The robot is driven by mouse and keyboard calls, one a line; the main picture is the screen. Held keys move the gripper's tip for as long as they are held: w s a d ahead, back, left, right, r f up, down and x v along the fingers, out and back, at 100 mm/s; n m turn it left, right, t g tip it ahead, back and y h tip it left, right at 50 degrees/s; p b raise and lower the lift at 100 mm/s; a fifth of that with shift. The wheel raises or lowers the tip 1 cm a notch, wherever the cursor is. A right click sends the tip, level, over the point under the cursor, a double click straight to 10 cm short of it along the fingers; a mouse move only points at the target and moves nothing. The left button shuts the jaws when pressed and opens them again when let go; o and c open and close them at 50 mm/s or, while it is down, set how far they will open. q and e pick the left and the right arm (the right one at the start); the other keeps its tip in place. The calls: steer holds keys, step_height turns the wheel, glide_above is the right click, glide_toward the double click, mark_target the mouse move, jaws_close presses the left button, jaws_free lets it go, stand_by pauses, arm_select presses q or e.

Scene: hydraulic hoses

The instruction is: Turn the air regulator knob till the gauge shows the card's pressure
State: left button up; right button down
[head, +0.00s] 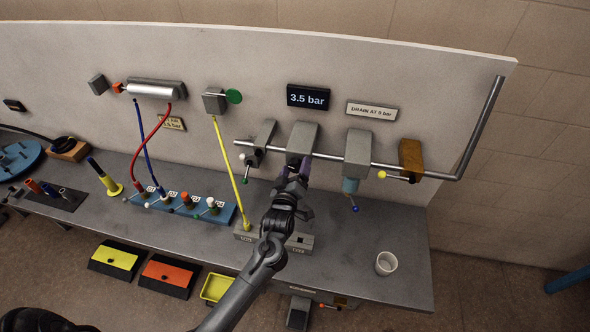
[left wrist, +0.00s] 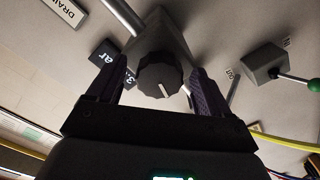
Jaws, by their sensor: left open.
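The black air regulator knob (left wrist: 160,80) with a pale pointer line sits under a grey regulator body (left wrist: 162,40) in the left wrist view. My left gripper (left wrist: 160,88) has its two dark fingers on either side of the knob, open, with gaps beside it. In the head view my left gripper (head: 297,178) is below the grey regulator body (head: 303,136), and the knob is hidden there. My right gripper is not in view.
A steel pipe (head: 330,157) runs along the wall through several grey blocks. A "DRAIN AT 0 bar" sign (head: 372,111) is right of the card. A yellow hose (head: 230,170) hangs left of the gripper.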

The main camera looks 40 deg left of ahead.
arm_select(q)
steer(key=b+v, duration=0.2)
steer(key=v, duration=0.9)
stand_by(0.4)
